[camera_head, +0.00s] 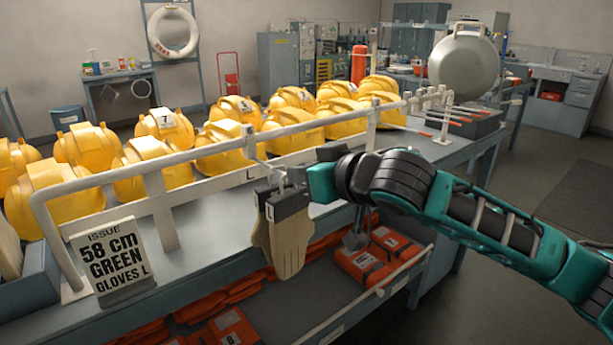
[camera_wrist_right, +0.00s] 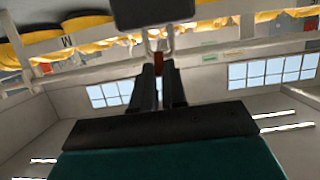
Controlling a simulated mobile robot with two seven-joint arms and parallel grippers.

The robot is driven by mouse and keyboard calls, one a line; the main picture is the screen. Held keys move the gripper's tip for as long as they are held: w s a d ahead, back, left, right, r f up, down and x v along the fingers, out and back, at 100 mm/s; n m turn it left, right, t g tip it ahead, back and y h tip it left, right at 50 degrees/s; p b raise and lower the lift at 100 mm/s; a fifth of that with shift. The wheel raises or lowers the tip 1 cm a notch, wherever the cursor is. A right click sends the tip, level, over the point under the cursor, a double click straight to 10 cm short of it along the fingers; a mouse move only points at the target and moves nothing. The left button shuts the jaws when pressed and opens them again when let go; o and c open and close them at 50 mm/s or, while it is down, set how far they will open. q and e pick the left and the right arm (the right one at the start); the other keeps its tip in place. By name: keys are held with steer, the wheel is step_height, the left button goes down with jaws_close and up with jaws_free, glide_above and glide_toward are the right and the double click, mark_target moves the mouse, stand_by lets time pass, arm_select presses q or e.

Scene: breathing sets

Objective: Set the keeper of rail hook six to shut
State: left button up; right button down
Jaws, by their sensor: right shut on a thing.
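Rail hook six (camera_head: 262,158) is a pale metal hook hanging from the white rail (camera_head: 205,148), below a small tag reading 6 (camera_head: 250,129). Beige gloves (camera_head: 284,245) with a dark grey cuff hang at the hook. My right gripper (camera_head: 285,181) reaches in from the right at the hook's lower end. In the right wrist view its dark fingers (camera_wrist_right: 159,72) are shut on a small reddish-brown piece, the keeper (camera_wrist_right: 158,60), between two pale prongs. In the head view the gripper hides the keeper, so its setting cannot be told. My left gripper is out of view.
A sign (camera_head: 113,258) reads "58 cm green gloves L". Orange packs (camera_head: 372,262) lie on the lower shelf. More hooks (camera_head: 440,110) stand at the right end.

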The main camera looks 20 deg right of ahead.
steer(key=g, duration=0.1)
steer(key=w+r+g+h, duration=0.1)
steer(key=g, duration=0.2)
steer(key=shift+w+a+r, duration=0.15)
steer(key=shift+a+r, duration=0.2)
steer(key=shift+r, duration=0.05)
steer(key=shift+w+a+r+g+h, duration=0.15)
steer(key=shift+w+g+h, duration=0.3)
steer(key=shift+g, duration=0.6)
steer(key=shift+w+a+r+g+h, duration=0.1)
steer(key=shift+w+g+h, duration=0.3)
steer(key=shift+g, duration=0.65)
steer(key=shift+s, duration=0.1)
steer(key=c, duration=1.2)
jaws_free()
steer(key=shift+o, duration=0.2)
steer(key=v, duration=1.3)
